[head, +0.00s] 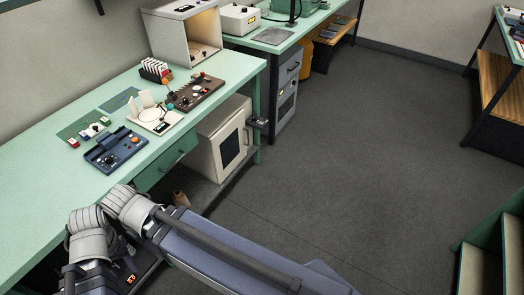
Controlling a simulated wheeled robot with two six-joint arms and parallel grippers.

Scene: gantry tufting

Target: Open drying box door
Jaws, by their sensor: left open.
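The drying box seems to be the cream cabinet (211,134) on the lower shelf under the green bench. Its door (233,148), with a dark window, faces right and looks shut. A small dark fitting (259,122) shows just right of the door's upper edge; I cannot tell what it is. My left arm (126,206) is folded at the lower left, in front of the bench and well apart from the cabinet. The left gripper is hard to make out among the dark arm parts; it is open, with nothing seen in it. My right gripper is not in view.
The green bench (45,185) carries a blue device (115,150), a brown board (197,92), a white fixture (155,118) and an open-fronted box (184,34). A drawer (165,165) sits left of the cabinet. The grey floor (350,170) to the right is clear. Green steps (485,262) stand at lower right.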

